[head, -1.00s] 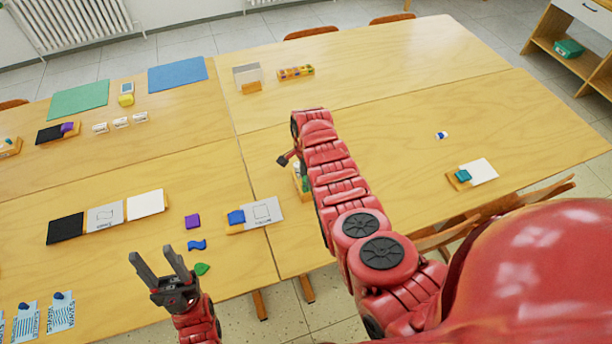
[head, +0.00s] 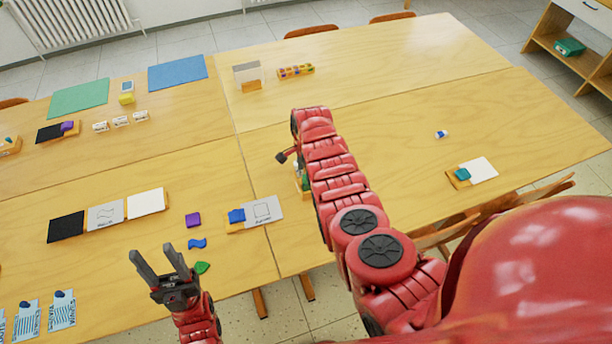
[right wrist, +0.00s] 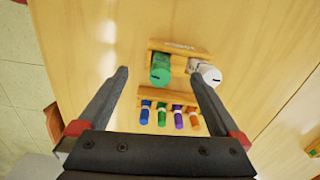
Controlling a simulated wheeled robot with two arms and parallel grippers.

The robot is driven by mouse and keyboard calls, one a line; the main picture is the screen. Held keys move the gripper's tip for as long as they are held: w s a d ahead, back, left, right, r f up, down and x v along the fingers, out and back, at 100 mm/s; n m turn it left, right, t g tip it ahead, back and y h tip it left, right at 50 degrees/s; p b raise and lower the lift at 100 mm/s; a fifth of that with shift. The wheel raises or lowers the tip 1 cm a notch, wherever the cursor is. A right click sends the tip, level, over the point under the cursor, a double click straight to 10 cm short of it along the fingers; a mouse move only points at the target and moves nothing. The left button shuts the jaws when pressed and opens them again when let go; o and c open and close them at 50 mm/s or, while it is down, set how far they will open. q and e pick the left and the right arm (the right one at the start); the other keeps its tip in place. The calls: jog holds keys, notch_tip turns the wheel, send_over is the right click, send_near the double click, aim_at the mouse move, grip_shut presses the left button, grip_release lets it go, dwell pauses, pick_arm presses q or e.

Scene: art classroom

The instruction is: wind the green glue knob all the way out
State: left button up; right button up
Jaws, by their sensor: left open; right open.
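In the right wrist view a green glue stick (right wrist: 160,70) lies in a wooden holder (right wrist: 180,47), its round green end with a dark mark facing my camera. A white glue stick (right wrist: 208,76) with a similar mark lies to its right. My right gripper (right wrist: 158,76) is open, its fingers apart to the left and right of the green end, with nothing clamped. In the head view my right arm hides most of the holder, and only a bit of green (head: 305,181) shows beside it. My left gripper (head: 155,249) is open and empty near the table's front edge.
Several coloured markers (right wrist: 162,116) stand in a wooden rack just below the glue sticks. A grey card with a blue block (head: 237,216) lies left of my right arm. A green leaf-shaped piece (head: 202,267) lies near my left gripper. The table's right part is mostly clear.

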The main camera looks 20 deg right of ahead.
jog(key=shift+r, duration=0.1)
jog(key=shift+r+p, duration=2.85)
jog(key=shift+r, duration=0.15)
jog(key=shift+f, duration=0.15)
